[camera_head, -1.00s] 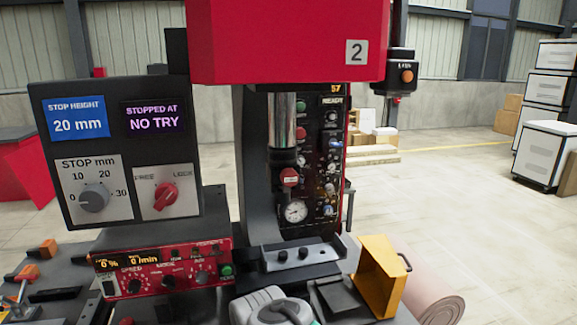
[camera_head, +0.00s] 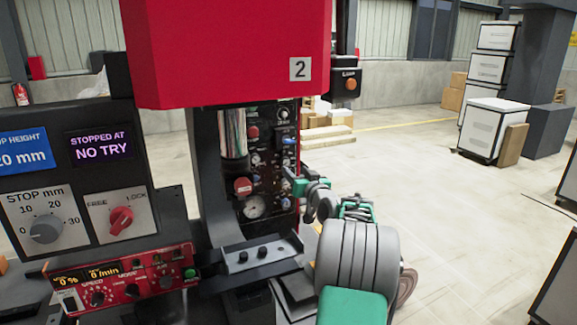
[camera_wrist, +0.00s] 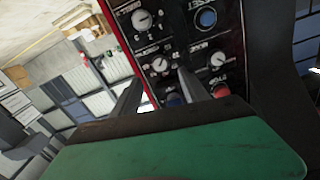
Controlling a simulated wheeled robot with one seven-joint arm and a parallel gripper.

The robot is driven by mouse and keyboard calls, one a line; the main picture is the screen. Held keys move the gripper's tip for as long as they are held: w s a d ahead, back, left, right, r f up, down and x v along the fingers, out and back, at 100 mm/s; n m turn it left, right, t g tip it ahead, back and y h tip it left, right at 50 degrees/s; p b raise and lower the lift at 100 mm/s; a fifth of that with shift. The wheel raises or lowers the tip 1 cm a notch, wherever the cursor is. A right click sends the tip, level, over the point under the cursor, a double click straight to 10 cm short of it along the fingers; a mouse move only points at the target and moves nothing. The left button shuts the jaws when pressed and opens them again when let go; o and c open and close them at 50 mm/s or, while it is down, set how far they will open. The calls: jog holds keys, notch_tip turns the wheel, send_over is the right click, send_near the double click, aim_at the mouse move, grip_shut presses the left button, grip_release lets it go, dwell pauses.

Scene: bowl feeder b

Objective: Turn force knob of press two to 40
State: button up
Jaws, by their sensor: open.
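Press two has a red head (camera_head: 230,50) marked 2 and a black control panel (camera_head: 275,165) behind its ram. In the wrist view the panel (camera_wrist: 185,40) shows tilted, with several dials: an upper dial (camera_wrist: 143,20), a middle dial (camera_wrist: 160,64) and a right dial (camera_wrist: 218,60). Their lettering is too small to read, so I cannot tell which is the force knob. My gripper (camera_wrist: 160,82) is open and empty, its fingers pointing at the panel on either side of the middle dial. Contact cannot be told. In the head view my gripper (camera_head: 292,180) is at the panel's right side.
A left box carries a grey STOP mm knob (camera_head: 46,228) and a red FREE/LOCK knob (camera_head: 121,220). A red lower panel (camera_head: 125,280) sits below. A round gauge (camera_head: 254,206) and the ram (camera_head: 232,135) stand left of my gripper.

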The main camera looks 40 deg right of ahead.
aim_at(286, 162)
jog(key=p+x, duration=0.2)
jog(key=x, duration=0.5)
jog(key=shift+w+f+p, duration=0.1)
jog(key=shift+w+p, duration=0.1)
jog(key=shift+p, duration=0.2)
jog(key=shift+c, duration=0.2)
grip_shut()
